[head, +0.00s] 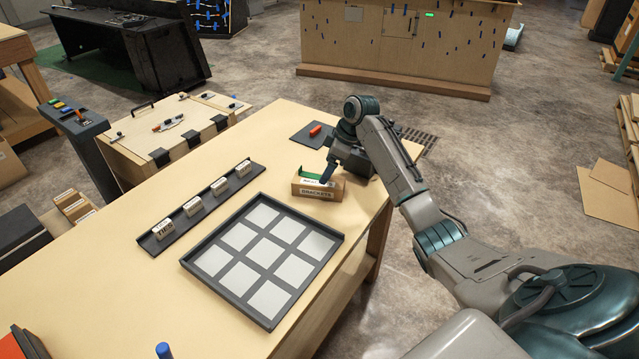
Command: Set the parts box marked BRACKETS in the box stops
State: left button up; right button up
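The parts box marked BRACKETS (317,194) is a small cardboard-brown box with a white label on its front. It sits on the wooden table (150,285), near the right edge, behind the tray. A green piece (309,174) shows at its top. My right gripper (326,176) points down at the box from behind, with a dark blue finger at its top. The other finger is hidden, so I cannot tell whether it grips the box. I cannot clearly pick out the box stops. My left gripper is not in view.
A dark tray with pale squares (194,262) lies in front of the box. A dark rail (151,243) with several labelled blocks, one reading TIES, lies left of it. A dark mat (303,139) with a red item (315,131) lies behind. The table's near-left part is mostly clear.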

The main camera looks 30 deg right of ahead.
aim_at(317, 179)
jog(key=p+x, duration=0.2)
jog(key=x, duration=0.2)
jog(key=shift+w+a+f, duration=0.15)
jog(key=shift+w+a, duration=0.05)
jog(key=shift+w+a+f, duration=0.1)
jog(key=shift+f, duration=0.45)
jog(key=c, duration=1.2)
jog(key=shift+c, duration=0.2)
jog(key=shift+r, duration=0.1)
jog(key=shift+r+b, duration=0.45)
jog(key=shift+r, duration=0.3)
jog(key=shift+w+r+b, duration=0.1)
jog(key=shift+r+b, duration=0.3)
jog(key=shift+r, duration=0.45)
jog(key=s+a+b, duration=0.1)
jog(key=s+a, duration=0.1)
jog(key=s, duration=0.2)
jog(key=s+a+r+b, duration=0.1)
jog(key=s+a, duration=0.2)
jog(key=s, duration=0.1)
jog(key=s+a+b, duration=0.1)
jog(key=s+a, duration=0.1)
jog(key=s, duration=0.2)
jog(key=shift+s+a+r, duration=0.2)
jog(key=shift+s+a, duration=0.05)
jog(key=shift+a, duration=0.05)
jog(key=shift+s+a+r, duration=0.15)
jog(key=shift+s+a, duration=0.25)
jog(key=shift+s, duration=0.25)
